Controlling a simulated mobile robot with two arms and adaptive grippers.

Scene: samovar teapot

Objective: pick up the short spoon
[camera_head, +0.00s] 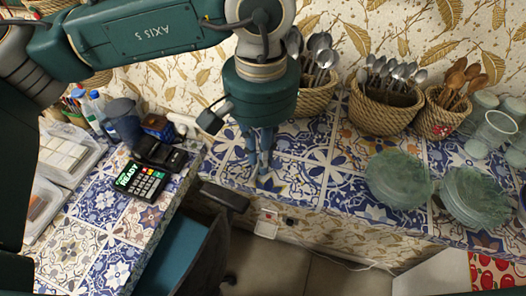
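My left arm comes in from the upper left and its gripper (258,168) points down over the blue-patterned tiled counter, in front of the left basket. Its fingers look close together, but I cannot tell whether they are shut; no spoon shows in them. Metal spoons (322,52) stand in the left wicker basket (318,98), partly hidden by my gripper. Shorter-looking metal spoons (392,72) stand in the middle wicker basket (385,112). Brown wooden spoons (460,80) stand in the right basket (436,118). My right gripper is not in view.
Two stacks of greenish glass plates (399,180) (476,197) sit on the counter at right, with clear glasses (494,132) behind. A card terminal (142,182), a dark blue cup (124,120) and bottles (92,112) are on the left counter. A chair (205,250) stands below.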

